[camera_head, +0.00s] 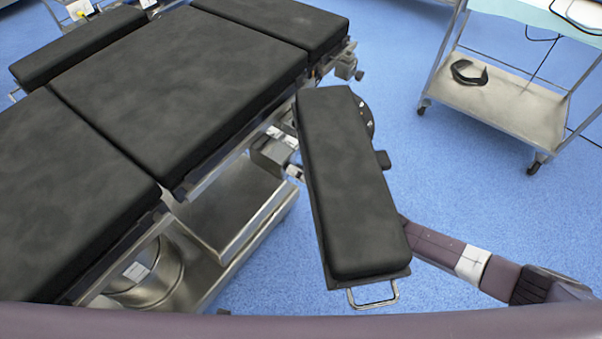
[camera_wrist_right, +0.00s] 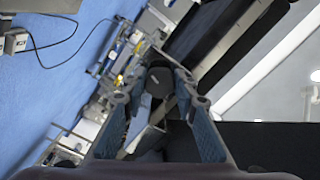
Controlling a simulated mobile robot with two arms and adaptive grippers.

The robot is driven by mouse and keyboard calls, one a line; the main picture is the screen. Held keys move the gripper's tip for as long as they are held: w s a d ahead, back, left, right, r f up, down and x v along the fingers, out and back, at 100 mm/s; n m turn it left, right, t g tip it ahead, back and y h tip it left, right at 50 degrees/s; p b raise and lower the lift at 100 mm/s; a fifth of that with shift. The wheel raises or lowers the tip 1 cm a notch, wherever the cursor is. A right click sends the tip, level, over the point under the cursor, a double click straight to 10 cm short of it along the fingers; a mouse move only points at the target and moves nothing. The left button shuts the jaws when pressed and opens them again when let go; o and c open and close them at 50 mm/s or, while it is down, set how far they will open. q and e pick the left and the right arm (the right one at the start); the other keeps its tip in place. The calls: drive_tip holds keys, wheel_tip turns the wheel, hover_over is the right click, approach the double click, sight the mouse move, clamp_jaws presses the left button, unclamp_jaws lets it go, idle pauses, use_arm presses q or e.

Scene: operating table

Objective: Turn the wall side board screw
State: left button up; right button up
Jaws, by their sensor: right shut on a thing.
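The black padded side board (camera_head: 350,185) sticks out from the operating table (camera_head: 180,70), with a metal loop at its near end. A small dark knob (camera_head: 383,159) shows on its right edge. In the head view my right arm comes in from the lower right and passes under the board, which hides its gripper. In the right wrist view the blue-padded fingers of my right gripper (camera_wrist_right: 161,84) are shut on a dark round screw knob (camera_wrist_right: 160,77). I cannot tell whether this is the knob seen in the head view. My left gripper is not in view.
A metal trolley (camera_head: 500,105) with a black strap-like item (camera_head: 468,72) on its lower shelf stands at the upper right. The table's steel base (camera_head: 225,215) is left of the board. Blue floor (camera_head: 440,170) lies open between board and trolley.

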drive_tip(key=shift+f+m, duration=0.1)
drive_tip(key=shift+m, duration=0.2)
idle(0.4)
drive_tip(key=o, duration=1.2)
drive_tip(key=shift+c, duration=0.2)
drive_tip(key=v, duration=1.2)
